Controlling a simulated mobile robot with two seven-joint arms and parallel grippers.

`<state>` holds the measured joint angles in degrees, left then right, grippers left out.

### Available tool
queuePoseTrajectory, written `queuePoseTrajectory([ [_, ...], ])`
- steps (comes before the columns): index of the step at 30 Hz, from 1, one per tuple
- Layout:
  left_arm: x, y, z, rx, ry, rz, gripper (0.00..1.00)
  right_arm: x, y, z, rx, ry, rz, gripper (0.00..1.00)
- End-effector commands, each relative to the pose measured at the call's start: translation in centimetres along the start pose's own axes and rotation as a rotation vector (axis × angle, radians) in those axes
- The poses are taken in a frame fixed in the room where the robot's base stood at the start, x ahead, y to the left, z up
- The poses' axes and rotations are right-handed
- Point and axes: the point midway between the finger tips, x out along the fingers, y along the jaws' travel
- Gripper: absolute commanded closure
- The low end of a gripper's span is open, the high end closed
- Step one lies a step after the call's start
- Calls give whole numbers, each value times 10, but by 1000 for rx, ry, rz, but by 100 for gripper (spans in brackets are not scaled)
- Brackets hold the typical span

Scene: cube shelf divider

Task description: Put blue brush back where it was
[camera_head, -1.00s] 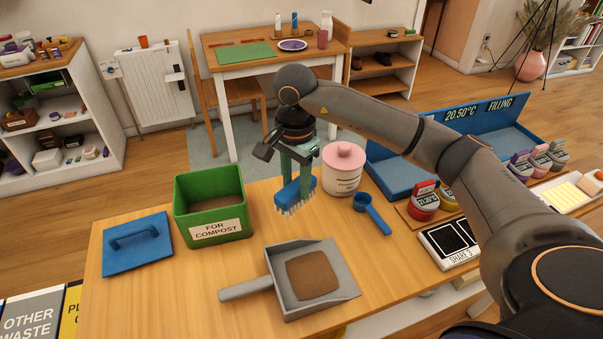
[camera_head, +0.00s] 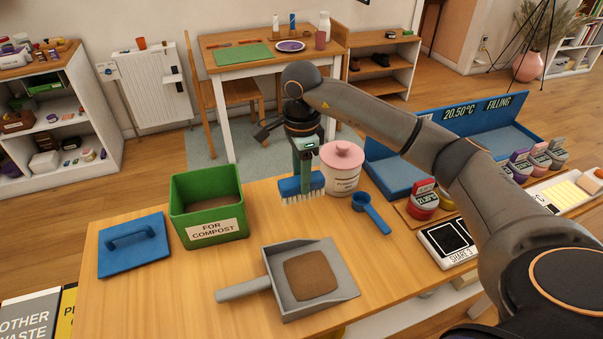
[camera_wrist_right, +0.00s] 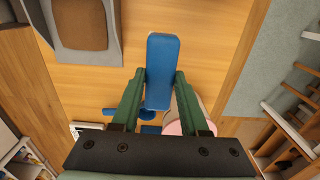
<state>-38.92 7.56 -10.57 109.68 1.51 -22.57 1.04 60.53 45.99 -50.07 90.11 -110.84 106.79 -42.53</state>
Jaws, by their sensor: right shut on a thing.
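The blue brush (camera_head: 290,187) has pale bristles pointing down. My right gripper (camera_head: 303,178) is shut on it from above, between the green compost bin and the white jar with the pink lid. In the right wrist view the brush's blue top (camera_wrist_right: 162,72) lies between the two green fingers of my right gripper (camera_wrist_right: 162,85). Whether the bristles touch the table is hard to tell. The grey dustpan (camera_head: 341,290), with brown material in it, lies on the table in front of the brush. My left gripper is not in view.
The pink-lidded jar (camera_head: 343,182) stands close on the right, near a blue scoop (camera_head: 371,215). Bare wood (camera_head: 235,265) lies between bin and dustpan.

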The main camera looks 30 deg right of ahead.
Motion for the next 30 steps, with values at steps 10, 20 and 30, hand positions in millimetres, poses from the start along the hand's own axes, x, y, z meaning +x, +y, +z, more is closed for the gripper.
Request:
queuePoseTrajectory([
  [10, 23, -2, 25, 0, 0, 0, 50, 44, 0, -1, 0, 1, 0, 100],
  [20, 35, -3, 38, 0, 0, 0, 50, 70, 0, 0, 0, 0, -1, 100],
  [30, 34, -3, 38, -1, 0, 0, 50, 70, 0, 0, 0, 0, -1, 100],
])
